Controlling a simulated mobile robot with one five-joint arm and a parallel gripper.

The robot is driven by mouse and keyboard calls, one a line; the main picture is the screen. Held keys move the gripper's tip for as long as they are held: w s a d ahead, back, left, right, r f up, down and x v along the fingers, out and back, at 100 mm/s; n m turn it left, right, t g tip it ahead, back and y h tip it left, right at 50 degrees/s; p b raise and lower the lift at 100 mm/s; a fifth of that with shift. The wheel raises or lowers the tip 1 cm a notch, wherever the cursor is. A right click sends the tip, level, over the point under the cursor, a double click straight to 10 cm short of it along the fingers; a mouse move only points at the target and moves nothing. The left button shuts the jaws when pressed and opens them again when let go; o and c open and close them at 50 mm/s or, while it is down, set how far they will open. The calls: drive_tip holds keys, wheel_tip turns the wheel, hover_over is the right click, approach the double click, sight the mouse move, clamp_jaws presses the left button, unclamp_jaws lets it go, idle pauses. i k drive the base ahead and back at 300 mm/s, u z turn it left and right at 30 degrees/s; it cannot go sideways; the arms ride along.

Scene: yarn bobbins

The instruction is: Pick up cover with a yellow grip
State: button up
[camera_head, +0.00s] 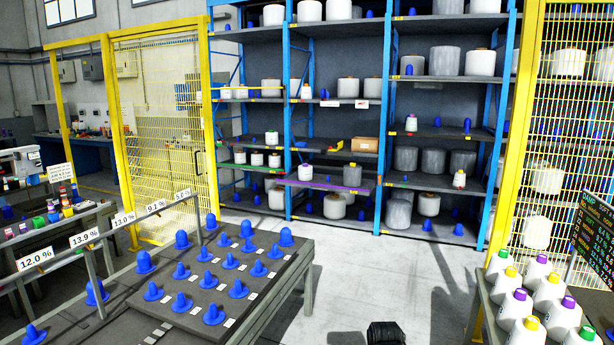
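White cone-shaped pieces with coloured tops stand on a table (484,312) at the right. One with a yellow top (511,271) is in the back part of the group, and another yellow top (531,323) is near the front. Others there have green tops (588,333) or purple tops (568,302). I cannot tell from here which of these is a cover. A black part, probably my gripper (386,333), shows at the bottom edge, left of and apart from that table. Its fingers cannot be made out.
A dark table (270,305) at the left bears several blue pegs (182,240). Blue shelving (288,110) with bobbins stands at the back. Yellow mesh fences (160,130) flank it. A dark sign (592,235) overhangs the right table. Grey floor (370,270) between the tables is clear.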

sight(352, 171)
drive_tip(key=z, duration=0.15)
drive_tip(key=i, duration=8.25)
drive_tip(key=u, duration=1.85)
